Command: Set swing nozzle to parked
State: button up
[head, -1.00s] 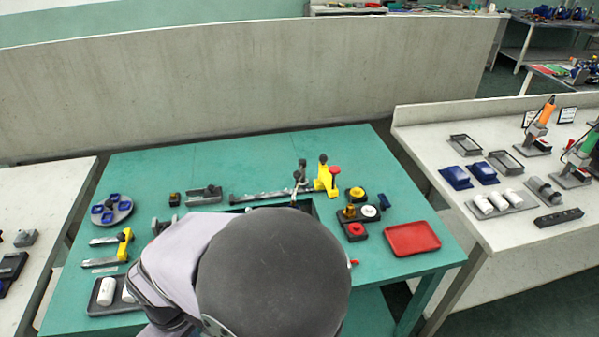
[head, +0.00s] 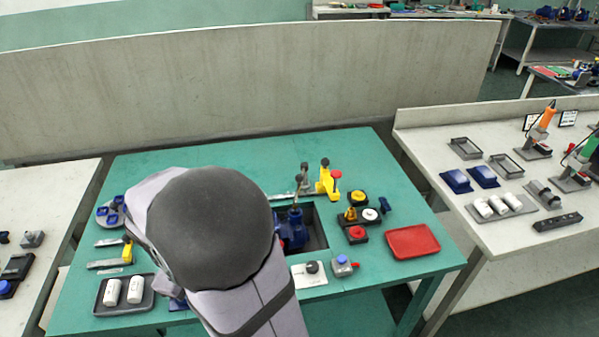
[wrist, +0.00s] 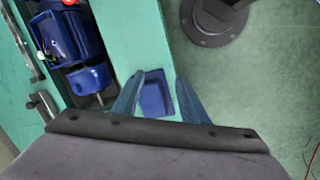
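I cannot pick out the swing nozzle for certain. A slim upright rod with a dark knob (head: 297,184) stands over the recess in the green table, beside a yellow toggle clamp (head: 327,181). The blue pump (head: 293,230) sits in that recess and shows in the wrist view (wrist: 72,38). My gripper (wrist: 158,95) is open, its two blue fingers apart over or near a small blue tray (wrist: 156,98) by the table's edge. Nothing shows held between the fingers. In the head view my arm hides the gripper.
A tray with two white cylinders (head: 104,305) lies at the front left. A white plate with a black knob (head: 309,274), a grey block with a blue cap (head: 343,266) and a red tray (head: 412,242) lie right of my arm. The table's back strip is clear.

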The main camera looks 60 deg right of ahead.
jog(key=w+d+r+n+g+h+p, duration=0.1)
jog(key=w+d+r+n+h, duration=0.15)
jog(key=d, duration=0.65)
jog(key=w+d+r+n+h+p, duration=0.1)
jog(key=w+d+r+n+p, duration=0.15)
jog(key=d, duration=0.65)
jog(key=n+g+h+p, duration=0.1)
jog(key=n+g+h, duration=0.15)
jog(key=n, duration=0.25)
send_near(299, 175)
jog(key=x, duration=0.3)
jog(key=shift+p+x, duration=1.1)
jog(key=shift+x, duration=2.5)
grip_shut()
